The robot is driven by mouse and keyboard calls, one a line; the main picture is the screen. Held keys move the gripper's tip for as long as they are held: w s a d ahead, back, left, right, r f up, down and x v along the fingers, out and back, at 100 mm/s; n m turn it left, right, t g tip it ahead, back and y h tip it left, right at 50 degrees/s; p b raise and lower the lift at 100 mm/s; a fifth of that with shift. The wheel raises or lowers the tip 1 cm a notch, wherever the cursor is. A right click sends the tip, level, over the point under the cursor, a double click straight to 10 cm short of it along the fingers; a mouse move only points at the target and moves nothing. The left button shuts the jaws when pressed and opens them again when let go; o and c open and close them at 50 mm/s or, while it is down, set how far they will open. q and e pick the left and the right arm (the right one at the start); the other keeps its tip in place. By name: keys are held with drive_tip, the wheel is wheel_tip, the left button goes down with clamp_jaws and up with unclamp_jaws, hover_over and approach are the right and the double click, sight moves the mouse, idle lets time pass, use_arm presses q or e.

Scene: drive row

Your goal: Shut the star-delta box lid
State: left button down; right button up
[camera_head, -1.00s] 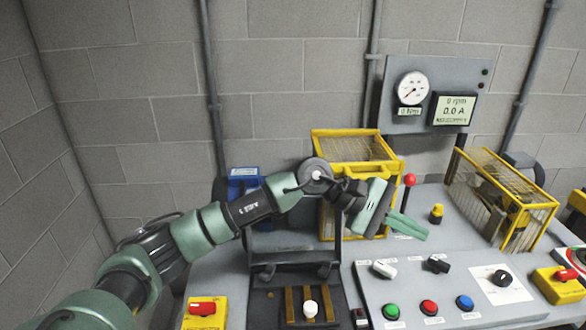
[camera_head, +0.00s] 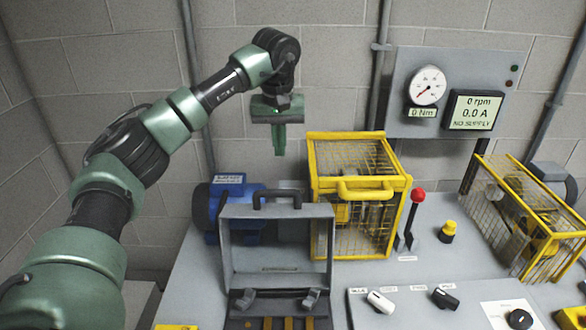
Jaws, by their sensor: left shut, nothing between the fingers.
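The star-delta box is a dark box at the bottom with brass strips (camera_head: 268,323) inside. Its grey lid (camera_head: 232,253) stands open and upright at the back of the box, with a dark handle (camera_head: 277,193) along its top edge and two latches near its foot. My left gripper (camera_head: 280,150) is shut and empty, pointing down in the air above the lid's handle, clear of it. The lower part of the box is cut off by the picture's edge. My right gripper is not in view.
A blue motor (camera_head: 212,203) is behind the lid on the left. A yellow mesh cage (camera_head: 392,185) stands right of the lid, with a red-knobbed lever (camera_head: 417,197) beside it. A switch panel (camera_head: 412,318) lies at the front right.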

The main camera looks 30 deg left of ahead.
use_arm(q)
drive_tip(key=s+f+p, duration=0.1)
drive_tip(key=f, duration=0.1)
drive_tip(key=s+f+p, duration=0.1)
drive_tip(key=f+p, duration=0.1)
drive_tip(key=f, duration=0.1)
drive_tip(key=s+f+p, duration=0.1)
drive_tip(key=f, duration=0.2)
drive_tip(key=shift+d+f+p, duration=0.1)
drive_tip(key=shift+d+p, duration=0.3)
drive_tip(key=shift+f, duration=0.15)
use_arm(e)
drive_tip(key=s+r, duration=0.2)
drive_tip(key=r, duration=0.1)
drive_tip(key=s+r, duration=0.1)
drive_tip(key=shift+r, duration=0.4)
use_arm(q)
drive_tip(key=shift+d, duration=0.2)
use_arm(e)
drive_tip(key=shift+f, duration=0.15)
